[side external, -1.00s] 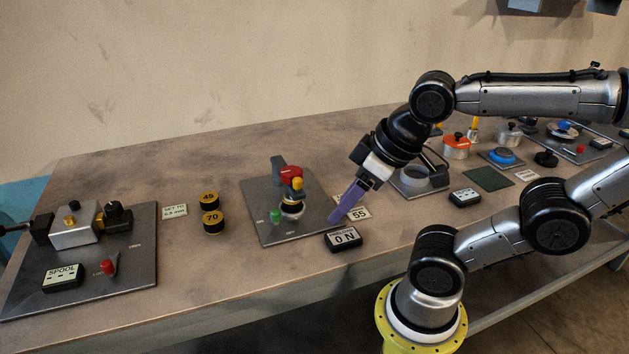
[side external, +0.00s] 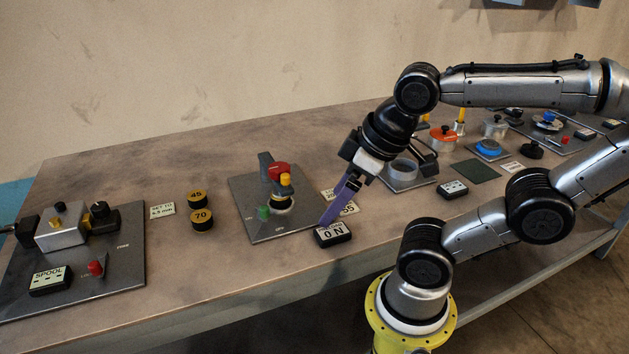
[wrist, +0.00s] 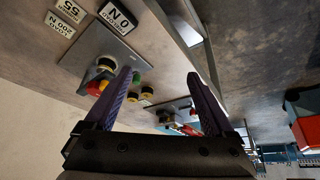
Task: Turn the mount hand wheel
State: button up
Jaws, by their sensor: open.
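My gripper (side external: 325,221) has purple fingers pointing down and left, beside the middle plate's right edge in the side view. In the wrist view its fingers (wrist: 160,74) stand wide apart with nothing between their tips. The middle grey plate (side external: 250,228) carries a fixture (side external: 279,170) with a grey post, a red part, a yellow knob and a pale ring. A green knob (side external: 263,213) is at its left. The fixture (wrist: 98,85) shows left of the fingers in the wrist view, partly hidden by the left finger. I cannot tell which part is the mount hand wheel.
Two black-and-yellow weights (side external: 202,219) stand left of the plate. The spool fixture (side external: 70,228) is at far left. A ring fixture (side external: 403,170) stands behind my gripper.

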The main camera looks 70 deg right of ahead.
jog(key=w+d+r+n+g, duration=0.3)
jog(key=w+d+r, duration=0.1)
jog(key=w+r, duration=0.6)
jog(key=m+g, duration=0.2)
send_over(279, 166)
notch_tip(279, 166, down, 3)
notch_tip(279, 166, down, 13)
jog(key=shift+f, duration=0.1)
jog(key=c, duration=1.4)
jog(key=shift+m, duration=0.3)
